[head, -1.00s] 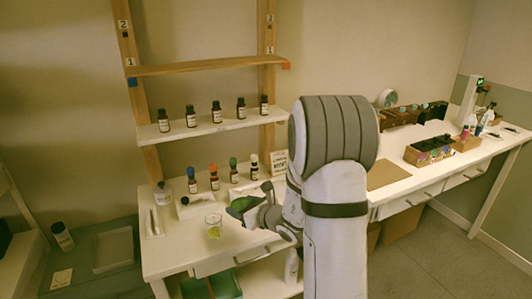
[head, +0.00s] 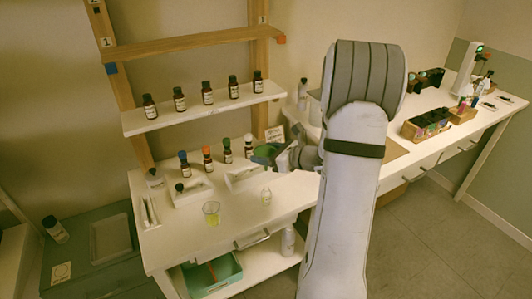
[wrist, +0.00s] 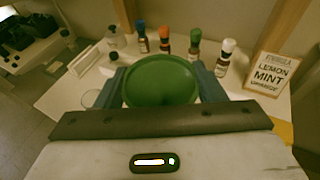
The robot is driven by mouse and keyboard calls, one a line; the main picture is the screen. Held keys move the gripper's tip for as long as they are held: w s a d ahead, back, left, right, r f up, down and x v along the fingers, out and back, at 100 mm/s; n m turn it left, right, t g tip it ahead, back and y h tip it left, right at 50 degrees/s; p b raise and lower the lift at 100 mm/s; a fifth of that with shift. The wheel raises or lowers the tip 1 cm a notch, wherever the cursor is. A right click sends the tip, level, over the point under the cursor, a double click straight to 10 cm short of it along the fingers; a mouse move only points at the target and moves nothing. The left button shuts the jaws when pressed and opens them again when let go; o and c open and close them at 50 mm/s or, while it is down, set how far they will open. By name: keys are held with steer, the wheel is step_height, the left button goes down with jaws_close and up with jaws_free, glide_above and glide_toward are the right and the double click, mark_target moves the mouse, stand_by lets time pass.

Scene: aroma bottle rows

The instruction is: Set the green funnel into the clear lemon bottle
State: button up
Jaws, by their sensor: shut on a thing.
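My gripper (wrist: 160,88) is shut on the green funnel (wrist: 160,80), whose wide round mouth faces the wrist camera. In the head view the funnel (head: 264,153) shows beside my gripper (head: 274,156), above the back right of the white worktable. The funnel's spout is hidden in the wrist view.
Several dark bottles with coloured caps, one orange-capped (head: 207,160), stand behind. A lemon mint sign (wrist: 268,82) stands at the right. A shelf (head: 205,108) of brown bottles hangs above.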

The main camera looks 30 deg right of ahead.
mark_target(266, 168)
steer(key=shift+f+b, duration=2.5)
steer(key=shift+f, duration=0.45)
steer(key=shift+b, duration=0.45)
steer(key=shift+f+b, duration=2.2)
steer(key=shift+f, duration=0.2)
steer(key=o, duration=1)
steer(key=shift+o, duration=0.2)
steer(key=shift+s, duration=0.1)
steer(key=v, duration=0.7)
steer(key=shift+s+d, duration=0.2)
steer(key=shift+s, duration=0.1)
steer(key=shift+r, duration=0.1)
